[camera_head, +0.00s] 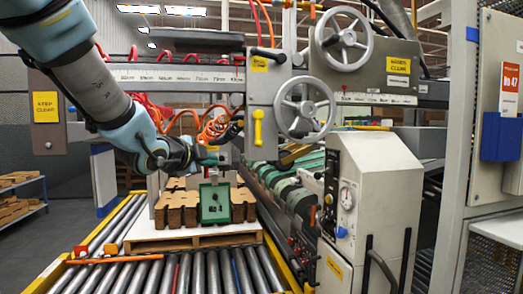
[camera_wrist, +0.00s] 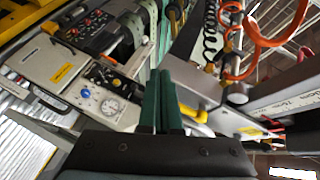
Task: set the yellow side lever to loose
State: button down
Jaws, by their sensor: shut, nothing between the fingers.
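The yellow side lever (camera_head: 258,127) is on the front face of a grey housing (camera_head: 262,92), below a yellow label. It stands upright in the head view. My gripper (camera_head: 214,160) is left of the lever and a little lower, with its fingers pointing right. In the wrist view the two green fingers (camera_wrist: 160,100) are shut together with nothing between them. A yellow piece (camera_wrist: 193,114), apparently the lever, shows just right of the fingers there, partly hidden by the gripper body. I cannot tell whether the fingers touch it.
Two grey handwheels (camera_head: 305,107) (camera_head: 344,41) sit right of and above the lever. A ruled beam (camera_head: 170,77) runs behind my arm. A control cabinet (camera_head: 370,200) with a gauge is at the right. Orange coiled hoses (camera_wrist: 265,40) hang nearby.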

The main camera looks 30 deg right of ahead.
aim_at(258, 129)
jog(key=s+d+r+m+g+h+b, duration=0.1)
jog(key=s+d+r+m+g+h, duration=0.2)
jog(key=s+d+m, duration=0.4)
notch_tip(258, 129, up, 3)
jog(key=shift+s+d+f+h, duration=0.15)
jog(key=shift+s+d+h, duration=0.3)
jog(key=shift+h, duration=0.45)
jog(key=p+x, duration=0.3)
jog(key=x, duration=0.7)
jog(key=shift+w+a+p, duration=0.3)
jog(key=shift+w+a, duration=0.25)
jog(key=shift+a, duration=0.25)
jog(key=shift+w+a+p, duration=0.25)
jog(key=shift+w+a, duration=0.3)
jog(key=shift+a, duration=0.3)
